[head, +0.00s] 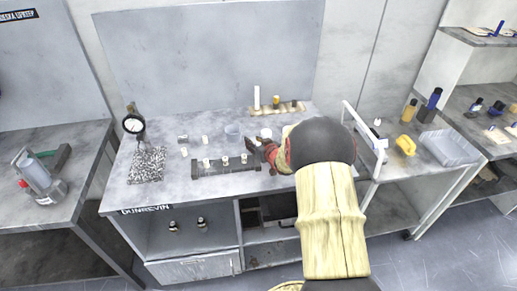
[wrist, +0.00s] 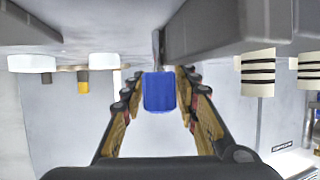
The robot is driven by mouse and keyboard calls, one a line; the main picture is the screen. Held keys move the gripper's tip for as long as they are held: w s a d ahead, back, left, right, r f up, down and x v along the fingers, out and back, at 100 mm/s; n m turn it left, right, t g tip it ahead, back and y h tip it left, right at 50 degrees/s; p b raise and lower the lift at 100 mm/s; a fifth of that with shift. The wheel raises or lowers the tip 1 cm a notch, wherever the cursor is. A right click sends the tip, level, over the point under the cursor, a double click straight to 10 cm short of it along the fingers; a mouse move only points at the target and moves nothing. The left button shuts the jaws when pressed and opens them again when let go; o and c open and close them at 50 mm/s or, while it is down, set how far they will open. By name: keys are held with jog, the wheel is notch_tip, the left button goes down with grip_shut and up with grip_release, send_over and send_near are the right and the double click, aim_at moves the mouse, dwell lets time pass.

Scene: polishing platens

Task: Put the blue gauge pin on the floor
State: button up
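A solid blue piece (wrist: 159,92), which looks like the blue gauge pin, shows between the fingertips in the wrist view. The wrist picture is upside down, with the bench at the top. My gripper (wrist: 160,88) has one finger on each side of the blue piece, very close to it. I cannot tell whether the fingers touch it. In the head view my gripper (head: 262,148) reaches low over the bench at the right end of a dark rack (head: 226,168); the blue pin is not discernible there. The floor (head: 440,255) shows in front of the shelves.
White pins stand in the rack; one striped pin (wrist: 257,72) is close beside my gripper in the wrist view. A cart (head: 418,168) stands right.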

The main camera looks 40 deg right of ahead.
jog(key=c, duration=0.6)
grip_shut()
